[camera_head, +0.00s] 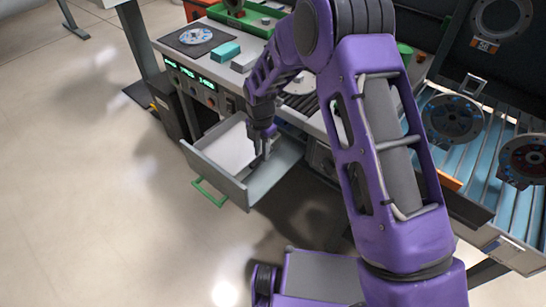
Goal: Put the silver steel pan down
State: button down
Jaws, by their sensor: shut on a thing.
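My gripper (263,148) points down at the open drawer (272,178) of the workbench. Its fingertips are low, beside the drawer's right wall. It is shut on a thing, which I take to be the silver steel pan. The pan's outline does not show clearly; it is small in view and blends with the pale grey of the drawer. I cannot tell whether it touches the drawer floor. The drawer has a green handle (208,194) on its front, and its left part looks empty.
The bench top carries a dark mat (193,38) with a round part, a teal block (226,51) and a grey block (246,60). The floor at the left is clear.

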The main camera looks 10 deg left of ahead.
jog(key=d, duration=0.3)
jog(key=shift+s+d+f, duration=0.3)
jog(key=shift+s+d, duration=0.1)
jog(key=shift+a+f, duration=0.1)
jog(key=shift+f, duration=0.1)
jog(key=shift+f+b, duration=0.25)
jog(key=shift+b, duration=0.15)
jog(key=c, duration=0.7)
grip_release()
notch_tip(320, 180, up, 12)
jog(key=shift+r+p, duration=0.2)
jog(key=shift+p, duration=0.9)
